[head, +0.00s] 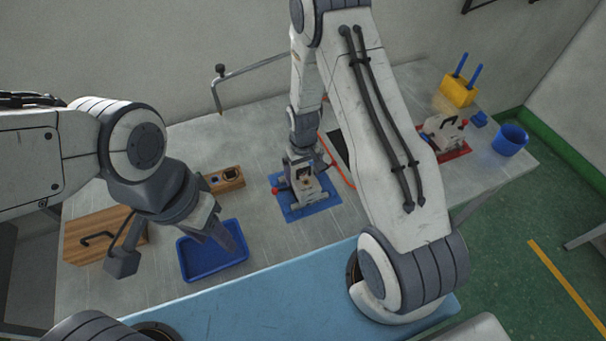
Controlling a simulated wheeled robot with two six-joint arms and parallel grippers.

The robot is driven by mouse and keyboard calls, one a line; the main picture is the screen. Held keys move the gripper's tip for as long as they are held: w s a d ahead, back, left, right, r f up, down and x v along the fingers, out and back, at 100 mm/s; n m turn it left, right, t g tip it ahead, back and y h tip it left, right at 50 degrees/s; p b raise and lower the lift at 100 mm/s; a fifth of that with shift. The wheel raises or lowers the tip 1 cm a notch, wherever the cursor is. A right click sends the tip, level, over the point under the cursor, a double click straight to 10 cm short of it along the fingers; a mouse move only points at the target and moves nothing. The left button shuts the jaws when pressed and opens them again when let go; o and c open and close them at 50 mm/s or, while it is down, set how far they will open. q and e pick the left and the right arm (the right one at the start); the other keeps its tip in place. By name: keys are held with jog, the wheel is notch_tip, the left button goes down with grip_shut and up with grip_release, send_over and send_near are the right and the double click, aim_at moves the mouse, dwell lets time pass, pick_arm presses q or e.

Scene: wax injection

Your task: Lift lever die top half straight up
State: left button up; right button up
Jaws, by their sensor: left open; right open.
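A metal die (307,191) with red-knobbed levers sits on a blue mat (293,214). A second metal die (441,135) with a dark handle and a red knob sits on a red mat (460,153) at the right. I cannot tell from the picture which is the lever die. My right gripper (303,176) is open, pointing down right over the die on the blue mat and hiding part of its top; I cannot tell whether they touch. My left gripper (232,243) is open and empty above the blue tray, far from both dies.
The blue tray (190,268) stands at the front of the table. A wooden board (83,233) with a black handle lies left, and a small wooden block (229,180) lies behind the tray. A yellow holder (458,91) and a blue cup (510,140) stand far right. A bent metal arm (250,70) rises behind.

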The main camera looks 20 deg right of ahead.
jog(key=shift+f, duration=0.7)
grip_shut()
jog(key=shift+r, duration=0.1)
jog(key=shift+r, duration=0.15)
